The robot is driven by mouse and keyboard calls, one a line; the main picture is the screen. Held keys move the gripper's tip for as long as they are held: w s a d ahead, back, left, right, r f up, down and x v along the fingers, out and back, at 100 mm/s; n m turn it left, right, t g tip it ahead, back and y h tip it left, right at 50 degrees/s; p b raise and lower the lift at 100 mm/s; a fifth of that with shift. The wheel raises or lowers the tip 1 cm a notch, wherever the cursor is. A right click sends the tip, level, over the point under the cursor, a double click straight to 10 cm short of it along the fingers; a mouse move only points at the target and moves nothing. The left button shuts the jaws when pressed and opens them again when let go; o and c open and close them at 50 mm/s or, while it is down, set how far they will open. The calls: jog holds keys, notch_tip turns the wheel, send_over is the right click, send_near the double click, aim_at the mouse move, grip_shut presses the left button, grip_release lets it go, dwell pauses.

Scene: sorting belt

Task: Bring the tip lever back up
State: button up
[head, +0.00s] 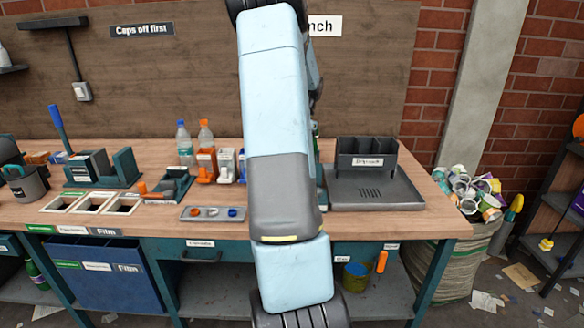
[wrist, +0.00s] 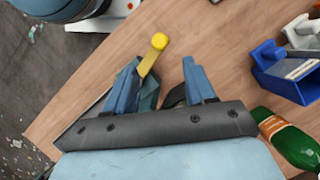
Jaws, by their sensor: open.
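The tip lever appears to be the yellow-ended lever (wrist: 155,48) in the wrist view. Its rounded yellow end leans up and to the right, and its lower part runs down behind the left finger to a teal body (wrist: 149,92). My gripper (wrist: 160,66) is open, with two blue fingers apart. The lever's yellow end shows just beyond the fingertips, nearer the left finger; I cannot tell whether they touch. In the head view my arm hides the gripper and this lever.
A green bottle (wrist: 289,142) and a blue bin (wrist: 287,74) lie right of my gripper in the wrist view. The bench (head: 275,222) holds a grey tray with a black divided box (head: 366,160) at right and a small parts tray (head: 213,213) at left.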

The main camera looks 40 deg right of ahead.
jog(key=shift+v, duration=1.05)
